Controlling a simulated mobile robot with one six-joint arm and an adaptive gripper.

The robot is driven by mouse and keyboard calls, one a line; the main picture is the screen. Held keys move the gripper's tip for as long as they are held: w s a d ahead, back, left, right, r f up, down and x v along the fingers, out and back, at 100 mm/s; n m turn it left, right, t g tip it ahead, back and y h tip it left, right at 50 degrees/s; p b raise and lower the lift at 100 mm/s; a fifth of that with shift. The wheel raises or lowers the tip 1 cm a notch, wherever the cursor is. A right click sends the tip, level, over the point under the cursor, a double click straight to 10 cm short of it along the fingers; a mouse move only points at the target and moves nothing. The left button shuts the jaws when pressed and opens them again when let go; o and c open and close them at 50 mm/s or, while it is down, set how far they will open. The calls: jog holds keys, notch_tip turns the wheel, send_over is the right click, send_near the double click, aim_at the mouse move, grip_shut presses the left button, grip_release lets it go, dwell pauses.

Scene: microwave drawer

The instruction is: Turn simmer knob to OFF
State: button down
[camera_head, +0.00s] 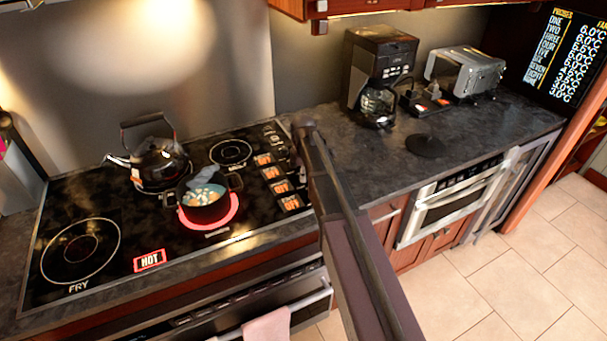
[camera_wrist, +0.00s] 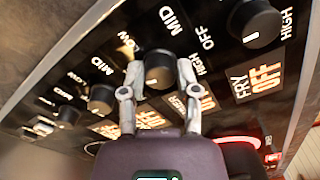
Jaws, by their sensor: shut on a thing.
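In the wrist view, my gripper (camera_wrist: 160,72) is shut on a round dark knob (camera_wrist: 158,66), with one finger on each side of it. LOW, MID and HIGH are printed around this knob. The word beside its orange display (camera_wrist: 205,101) is partly hidden by a finger, so I cannot read its name or setting for certain. In the head view, my arm reaches up to the right side of the black cooktop (camera_head: 95,200), and the gripper's hold there cannot be made out.
A neighbouring knob (camera_wrist: 255,22) has a FRY OFF display; several more knobs (camera_wrist: 102,98) sit to the left. A pot (camera_head: 205,208) with pale pieces stands on a glowing red burner. A kettle (camera_head: 158,160) stands behind it. A HOT sign (camera_head: 149,260) is lit. The counter (camera_head: 460,150) has free room.

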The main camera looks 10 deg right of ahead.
jog(key=shift+s+n, duration=0.1)
jog(key=shift+n, duration=1.5)
jog(key=shift+c, duration=1.7)
grip_release()
jog(key=shift+m, duration=0.4)
